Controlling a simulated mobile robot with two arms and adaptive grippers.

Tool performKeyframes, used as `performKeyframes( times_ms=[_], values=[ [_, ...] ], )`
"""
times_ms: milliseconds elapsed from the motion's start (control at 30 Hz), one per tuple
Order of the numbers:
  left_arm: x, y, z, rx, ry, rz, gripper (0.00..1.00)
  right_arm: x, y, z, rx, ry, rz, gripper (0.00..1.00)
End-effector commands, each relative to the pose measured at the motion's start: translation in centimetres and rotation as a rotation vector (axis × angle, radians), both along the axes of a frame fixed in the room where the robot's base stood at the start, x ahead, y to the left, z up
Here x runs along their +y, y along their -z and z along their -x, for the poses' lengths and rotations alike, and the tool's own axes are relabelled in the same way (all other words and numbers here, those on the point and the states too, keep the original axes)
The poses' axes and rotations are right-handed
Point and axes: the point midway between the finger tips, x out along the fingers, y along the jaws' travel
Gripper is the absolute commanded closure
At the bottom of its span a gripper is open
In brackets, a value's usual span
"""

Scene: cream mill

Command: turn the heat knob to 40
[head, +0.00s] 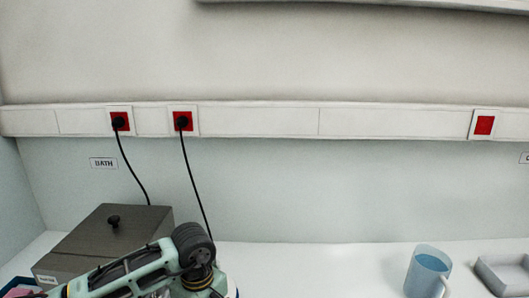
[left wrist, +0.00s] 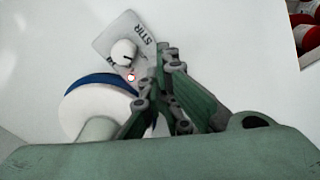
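In the left wrist view a pale control panel (left wrist: 104,40) marked STIR carries a white knob (left wrist: 124,52) with a dark pointer line. A small red-ringed spot (left wrist: 131,77) lies beside it. No HEAT label can be read, so I cannot tell whether the heat knob is hidden. My left gripper (left wrist: 162,52) has its green fingertips together, to the right of the white knob and apart from it in the picture. Nothing shows between them. In the head view my left arm covers most of the stirrer. My right gripper is out of view.
A grey metal bath (head: 105,238) with a black lid knob stands at the left. Two black cables (head: 192,175) hang from red wall sockets. The counter's middle (head: 310,268) is clear.

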Motion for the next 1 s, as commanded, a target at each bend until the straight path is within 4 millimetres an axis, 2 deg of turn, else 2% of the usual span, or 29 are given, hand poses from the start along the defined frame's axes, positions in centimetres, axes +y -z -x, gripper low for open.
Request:
performKeyframes(
  times_ms=[467, 900, 1000],
  values=[
    [-0.5, -0.5, 0.6, 0.0, -0.001, -0.002, 1.0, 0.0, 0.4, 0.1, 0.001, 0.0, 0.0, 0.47],
    [-0.5, -5.5, 0.5, -0.001, -0.001, 0.0, 1.0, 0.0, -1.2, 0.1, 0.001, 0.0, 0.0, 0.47],
    [-0.5, -6.0, 0.6, -0.001, -0.001, -0.001, 1.0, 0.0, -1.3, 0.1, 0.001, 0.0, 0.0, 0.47]
  ],
)
